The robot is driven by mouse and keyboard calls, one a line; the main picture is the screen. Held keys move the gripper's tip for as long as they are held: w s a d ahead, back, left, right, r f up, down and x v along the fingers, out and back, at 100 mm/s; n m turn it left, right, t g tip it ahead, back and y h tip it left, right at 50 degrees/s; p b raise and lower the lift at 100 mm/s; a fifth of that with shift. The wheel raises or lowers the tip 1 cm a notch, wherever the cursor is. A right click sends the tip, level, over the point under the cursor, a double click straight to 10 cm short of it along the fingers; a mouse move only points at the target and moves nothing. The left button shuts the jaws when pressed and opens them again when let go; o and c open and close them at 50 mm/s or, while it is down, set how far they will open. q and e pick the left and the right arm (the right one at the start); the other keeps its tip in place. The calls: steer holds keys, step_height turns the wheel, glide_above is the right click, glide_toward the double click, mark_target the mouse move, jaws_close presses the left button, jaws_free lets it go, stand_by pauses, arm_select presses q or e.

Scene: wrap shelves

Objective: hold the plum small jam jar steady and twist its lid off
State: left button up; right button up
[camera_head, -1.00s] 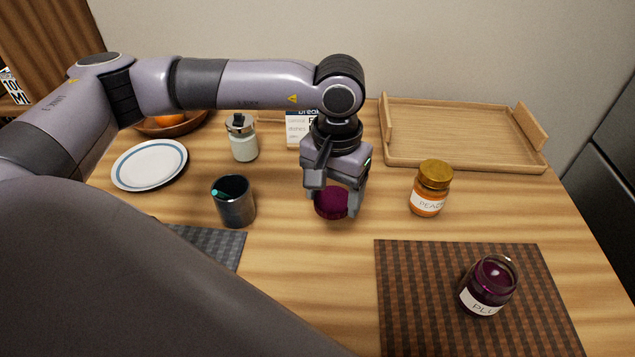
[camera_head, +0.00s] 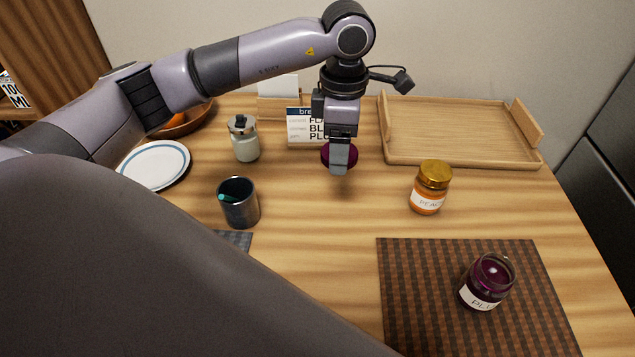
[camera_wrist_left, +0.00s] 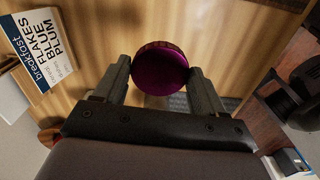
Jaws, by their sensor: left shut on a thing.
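The plum small jam jar (camera_head: 486,282) stands on the brown woven mat at the lower right of the head view. Its top is open, with dark purple jam showing and no lid on it. My left gripper (camera_head: 339,163) is over the middle of the table, shut on the round plum lid (camera_head: 353,155). In the left wrist view the lid (camera_wrist_left: 160,70) sits between the two fingertips. In the head view a finger hides part of it. The height of the lid above the table is hard to tell. My right gripper is not in view.
A peach jar (camera_head: 430,187) stands right of centre, before a wooden tray (camera_head: 455,158). A breakfast card (camera_head: 304,131) stands behind my left gripper. The front middle table is clear.

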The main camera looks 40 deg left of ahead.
arm_select(q)
steer(key=n, duration=0.2)
steer(key=r+n, duration=0.1)
steer(key=n, duration=0.1)
steer(key=w+a+n, duration=0.1)
steer(key=n, duration=0.1)
steer(key=shift+a+r+p, duration=0.1)
steer(key=shift+r+p, duration=0.1)
steer(key=shift+p, duration=0.15)
steer(key=n, duration=0.2)
steer(key=a+n, duration=0.1)
steer(key=n, duration=0.1)
steer(key=r+n, duration=0.1)
steer(key=n, duration=0.1)
steer(key=shift+w+a+n+p, duration=0.15)
steer(key=shift+w+n+p, duration=0.05)
steer(key=shift+n+p, duration=0.15)
steer(key=n, duration=0.4)
steer(key=n+b, duration=0.1)
steer(key=n, duration=1)
glide_above(317, 196)
step_height(317, 196, down, 7)
step_height(317, 196, down, 6)
steer(key=shift+s+f, duration=0.1)
steer(key=shift+f, duration=2.55)
